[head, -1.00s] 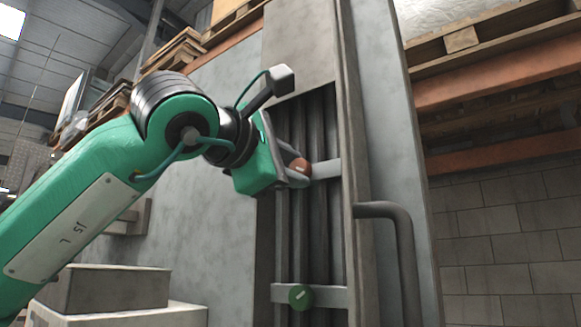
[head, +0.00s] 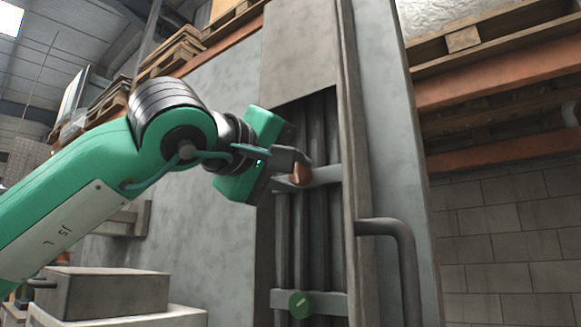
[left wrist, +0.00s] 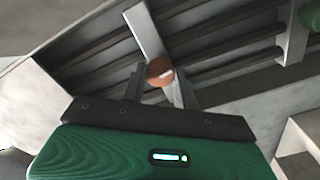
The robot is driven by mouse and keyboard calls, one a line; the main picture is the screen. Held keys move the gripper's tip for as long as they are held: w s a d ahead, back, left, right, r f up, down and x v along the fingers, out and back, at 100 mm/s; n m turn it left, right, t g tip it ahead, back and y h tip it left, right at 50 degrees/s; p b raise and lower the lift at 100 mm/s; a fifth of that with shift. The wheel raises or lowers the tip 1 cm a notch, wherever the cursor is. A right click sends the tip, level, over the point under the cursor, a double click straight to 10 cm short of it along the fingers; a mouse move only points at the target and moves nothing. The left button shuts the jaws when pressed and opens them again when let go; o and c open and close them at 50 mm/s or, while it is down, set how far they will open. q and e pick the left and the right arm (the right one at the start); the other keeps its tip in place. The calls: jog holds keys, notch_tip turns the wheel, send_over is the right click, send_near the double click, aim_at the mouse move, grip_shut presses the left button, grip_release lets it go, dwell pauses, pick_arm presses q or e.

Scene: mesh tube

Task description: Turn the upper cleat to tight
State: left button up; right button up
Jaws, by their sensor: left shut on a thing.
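The upper cleat is a round orange-brown knob (head: 300,174) on the upper grey crossbar (head: 327,175) over the dark vertical tubes. It also shows in the left wrist view (left wrist: 160,72), with a pale mark on its face. My left gripper (head: 296,170) has its fingers on either side of this cleat and is shut on it; the fingers hide part of it in the head view. The lower cleat, a green knob (head: 301,304) with a pale slanted mark, sits on the lower crossbar (head: 335,302). My right gripper is not in view.
The tubes (head: 318,235) stand in a recess of a tall grey cabinet (head: 215,245). A bent grey handle pipe (head: 400,240) sticks out right of the recess. Stacked grey blocks (head: 105,292) stand low at the left, under my left arm. Orange rack beams (head: 500,80) are at the right.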

pick_arm(q)
jog(key=shift+f+m, duration=0.1)
jog(key=shift+m, duration=1)
jog(key=o, duration=1)
jog(key=shift+s+a, duration=0.1)
jog(key=shift+s, duration=0.05)
jog(key=shift+s+a, duration=0.2)
jog(key=shift+s, duration=0.1)
jog(key=b+v, duration=0.4)
jog(key=v, duration=0.8)
jog(key=shift+s+a+b, duration=0.2)
jog(key=shift+s+b, duration=0.1)
jog(key=shift+s, duration=0.05)
